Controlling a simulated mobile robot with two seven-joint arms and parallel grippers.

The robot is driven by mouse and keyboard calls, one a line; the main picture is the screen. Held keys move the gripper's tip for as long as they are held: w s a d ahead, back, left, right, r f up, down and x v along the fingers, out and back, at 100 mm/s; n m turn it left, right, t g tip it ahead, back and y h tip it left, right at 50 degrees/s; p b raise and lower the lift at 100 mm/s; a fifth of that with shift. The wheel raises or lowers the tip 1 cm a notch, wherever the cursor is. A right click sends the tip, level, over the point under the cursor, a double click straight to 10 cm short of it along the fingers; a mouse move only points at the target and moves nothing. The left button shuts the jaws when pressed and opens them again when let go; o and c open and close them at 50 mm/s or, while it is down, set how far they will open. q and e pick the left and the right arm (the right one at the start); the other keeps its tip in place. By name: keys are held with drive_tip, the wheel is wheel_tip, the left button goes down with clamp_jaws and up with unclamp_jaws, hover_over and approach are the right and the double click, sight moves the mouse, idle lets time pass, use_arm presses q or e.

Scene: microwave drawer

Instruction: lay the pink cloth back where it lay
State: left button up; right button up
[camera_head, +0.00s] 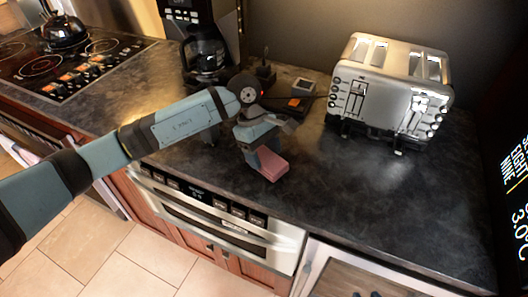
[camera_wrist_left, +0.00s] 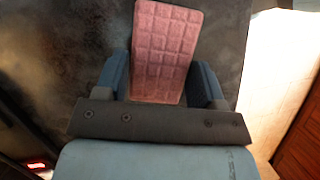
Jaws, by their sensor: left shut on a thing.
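The pink cloth (camera_head: 272,165) shows as a folded, block-like piece near the front of the dark counter. In the left wrist view the cloth (camera_wrist_left: 165,45) has a grid of quilted squares and sticks out beyond the fingers. My left gripper (camera_head: 262,156) points down over the counter and is shut on the cloth. In the left wrist view its two blue fingers (camera_wrist_left: 161,82) lie on either side of the cloth. I cannot tell whether the cloth touches the counter. My right gripper is not in view.
A silver toaster (camera_head: 390,88) stands at the back right. A coffee maker (camera_head: 205,50) stands behind my left arm, with small dark items (camera_head: 296,101) beside it. A stove with a kettle (camera_head: 64,30) is at the far left. The counter's front right (camera_head: 400,210) is clear.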

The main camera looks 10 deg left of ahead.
use_arm(q)
drive_tip(key=o, duration=1.1)
drive_tip(key=shift+r, duration=0.1)
